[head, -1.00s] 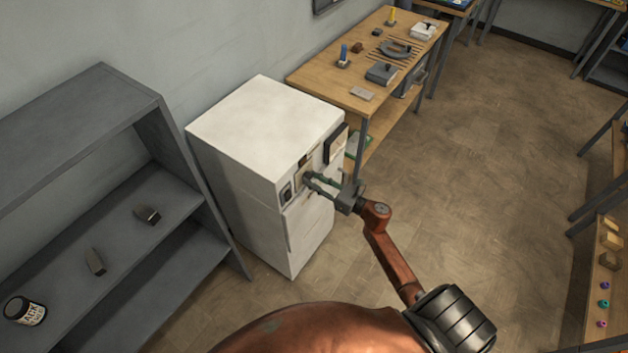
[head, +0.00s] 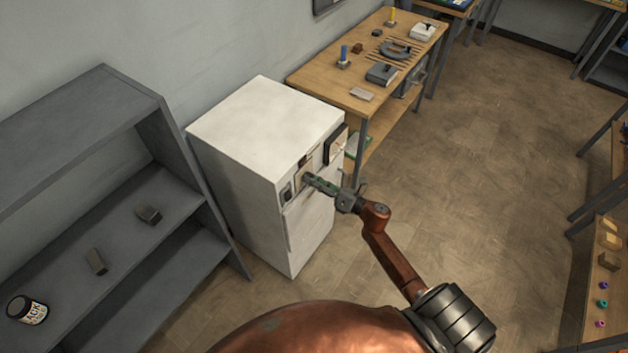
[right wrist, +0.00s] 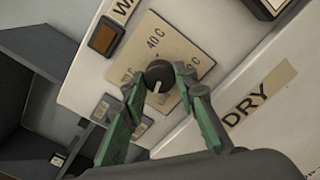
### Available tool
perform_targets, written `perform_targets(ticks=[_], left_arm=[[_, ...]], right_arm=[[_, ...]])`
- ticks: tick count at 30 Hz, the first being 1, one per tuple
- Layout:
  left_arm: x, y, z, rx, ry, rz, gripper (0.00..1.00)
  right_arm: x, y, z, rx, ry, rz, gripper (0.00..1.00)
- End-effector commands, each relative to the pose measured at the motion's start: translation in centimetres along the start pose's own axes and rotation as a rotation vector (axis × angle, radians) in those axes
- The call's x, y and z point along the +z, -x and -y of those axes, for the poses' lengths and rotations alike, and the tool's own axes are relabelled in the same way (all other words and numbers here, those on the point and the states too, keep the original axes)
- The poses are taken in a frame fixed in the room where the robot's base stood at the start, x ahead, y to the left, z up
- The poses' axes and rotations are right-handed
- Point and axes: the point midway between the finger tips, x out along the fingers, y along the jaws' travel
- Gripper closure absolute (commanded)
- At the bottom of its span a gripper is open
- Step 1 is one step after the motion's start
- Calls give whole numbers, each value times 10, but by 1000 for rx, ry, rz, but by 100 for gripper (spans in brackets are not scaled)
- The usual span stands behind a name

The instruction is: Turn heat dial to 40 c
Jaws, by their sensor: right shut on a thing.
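The heat dial (right wrist: 158,77) is a small black knob on a beige plate (right wrist: 150,55) on the front of a white cabinet-like machine (head: 265,125). Its white pointer line lies on the knob's lower part in the right wrist view, on the side away from the "40 C" mark above it. Other marks on the plate are partly hidden by my fingers. My right gripper (right wrist: 159,80) has its green fingers on both sides of the knob, shut on it. In the head view the right gripper (head: 307,179) reaches the machine's front and hides the dial. My left gripper is not in view.
An orange button (right wrist: 103,37) sits beside the plate, and a "DRY" label (right wrist: 259,93) is to its right. A grey shelf (head: 75,110) stands left of the machine. A wooden bench (head: 335,85) stands behind it. The floor to the right is clear.

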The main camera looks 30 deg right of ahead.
Motion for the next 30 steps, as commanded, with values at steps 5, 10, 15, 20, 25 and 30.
perform_targets(ticks=[5, 10, 15, 20, 25, 30], left_arm=[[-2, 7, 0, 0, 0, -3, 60], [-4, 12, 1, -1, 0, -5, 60], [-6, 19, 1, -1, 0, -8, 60], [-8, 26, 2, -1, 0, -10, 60], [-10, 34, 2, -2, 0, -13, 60], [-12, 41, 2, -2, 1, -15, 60]], right_arm=[[3, 0, -1, 0, -168, 2, 98], [3, 0, 0, -2, -330, 2, 98], [3, 0, -1, -2, -492, 3, 98], [4, 0, 0, -2, -644, 3, 98], [4, 0, 0, -1, -806, 4, 98], [4, 1, 0, -2, -967, 4, 98]])
